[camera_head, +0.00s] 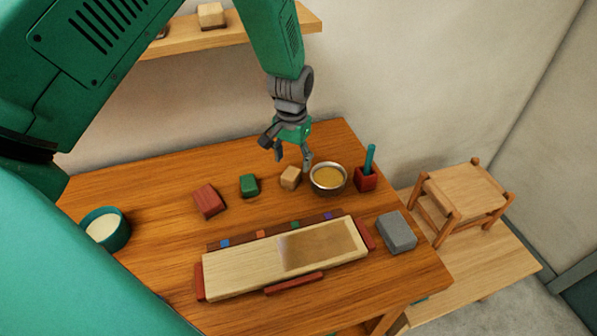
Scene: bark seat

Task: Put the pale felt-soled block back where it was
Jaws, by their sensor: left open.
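A small pale wooden block (290,178) sits on the wooden table, just left of a metal bowl (328,179) of yellowish contents. My left gripper (293,160) is open and empty, pointing down just above and behind this block. I cannot tell whether its fingers touch it, and its underside is hidden. Another pale block (211,14) with a dark bottom layer stands on the wall shelf (230,37). My right gripper is not in view.
A green block (249,185) and a red block (209,200) lie to the left. A red holder (366,180) with a teal stick stands right of the bowl. A long pale board (240,274), a grey block (396,232) and a teal cup (106,230) are nearer. A stool (464,190) stands right.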

